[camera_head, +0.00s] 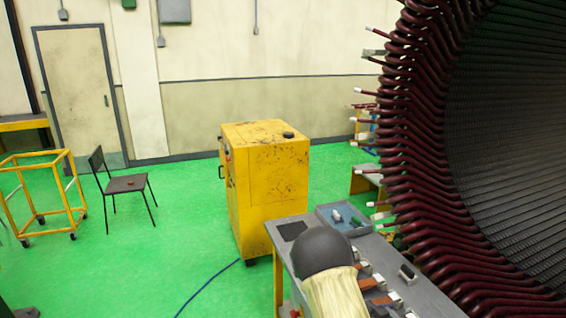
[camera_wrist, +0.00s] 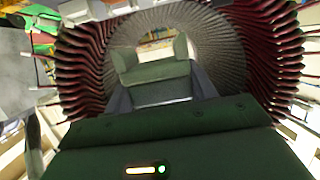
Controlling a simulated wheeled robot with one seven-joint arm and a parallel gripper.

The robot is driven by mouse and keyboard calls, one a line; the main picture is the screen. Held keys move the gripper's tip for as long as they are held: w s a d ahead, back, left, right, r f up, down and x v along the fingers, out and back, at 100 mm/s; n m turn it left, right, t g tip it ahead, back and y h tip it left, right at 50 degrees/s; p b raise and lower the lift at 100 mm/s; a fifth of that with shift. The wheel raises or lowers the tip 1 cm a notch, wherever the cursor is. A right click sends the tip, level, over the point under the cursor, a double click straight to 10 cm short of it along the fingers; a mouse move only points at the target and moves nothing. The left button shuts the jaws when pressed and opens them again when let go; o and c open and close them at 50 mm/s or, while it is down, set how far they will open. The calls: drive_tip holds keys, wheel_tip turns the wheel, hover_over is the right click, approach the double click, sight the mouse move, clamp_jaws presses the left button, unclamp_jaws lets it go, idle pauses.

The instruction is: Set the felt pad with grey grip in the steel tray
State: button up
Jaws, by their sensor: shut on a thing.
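My gripper (camera_wrist: 153,55) shows in the wrist view, reaching away from its dark green body. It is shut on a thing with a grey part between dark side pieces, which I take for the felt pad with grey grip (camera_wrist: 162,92). Its outline is hard to part from the fingers. The steel tray (camera_head: 326,215) stands at the far end of the bench in the head view, with a few small white, blue and green things in it. My gripper and its load are hidden behind my arm in the head view.
The grey bench (camera_head: 432,296) carries several small brown and white blocks and a dark square (camera_head: 291,230). The large stator (camera_head: 425,150) with dark red coils rises close on the right. A yellow cabinet (camera_head: 265,180) stands behind the bench.

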drive_tip(key=shift+a+f+n+t+y, duration=0.4)
drive_tip(key=shift+a+f+n+t, duration=0.1)
drive_tip(key=shift+a+n+t, duration=0.25)
drive_tip(key=a+f+n+t+y, duration=0.2)
drive_tip(key=a+f+n+y, duration=0.1)
drive_tip(key=a+y, duration=0.1)
drive_tip(key=a+f+n+t+y, duration=0.2)
drive_tip(key=a+f+n+y, duration=0.1)
drive_tip(key=a+n+y, duration=0.1)
drive_tip(key=a+f+n+t+y, duration=0.3)
drive_tip(key=a+n+y, duration=0.1)
drive_tip(key=a, duration=0.1)
drive_tip(key=shift+s, duration=0.1)
drive_tip(key=shift+a+r+n, duration=0.1)
drive_tip(key=shift+n, duration=0.15)
drive_tip(key=shift+a, duration=0.1)
